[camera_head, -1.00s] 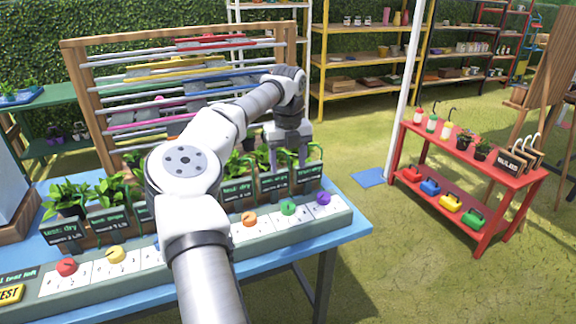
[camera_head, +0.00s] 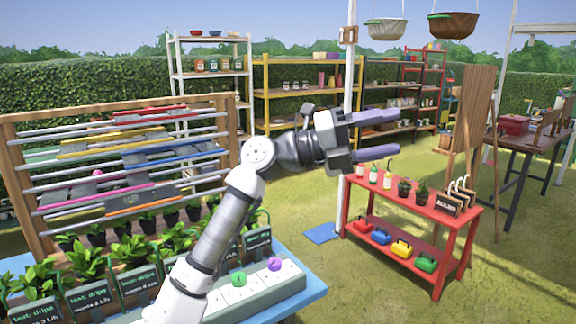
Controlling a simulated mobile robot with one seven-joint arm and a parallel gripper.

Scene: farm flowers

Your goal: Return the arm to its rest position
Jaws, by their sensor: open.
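My arm rises from the bottom of the view and bends at its elbow, with my gripper (camera_head: 385,134) held out in the air to the right. Its two purple-grey fingers are spread apart and point right, with nothing between them. The gripper is above and behind the near left end of the red bench as seen in the picture, apart from it. My forearm hides part of the blue table's plants and dials.
The blue table (camera_head: 314,290) with potted plants (camera_head: 130,250) and coloured dials (camera_head: 274,264) stands at lower left, a wooden rack (camera_head: 18,170) behind it.

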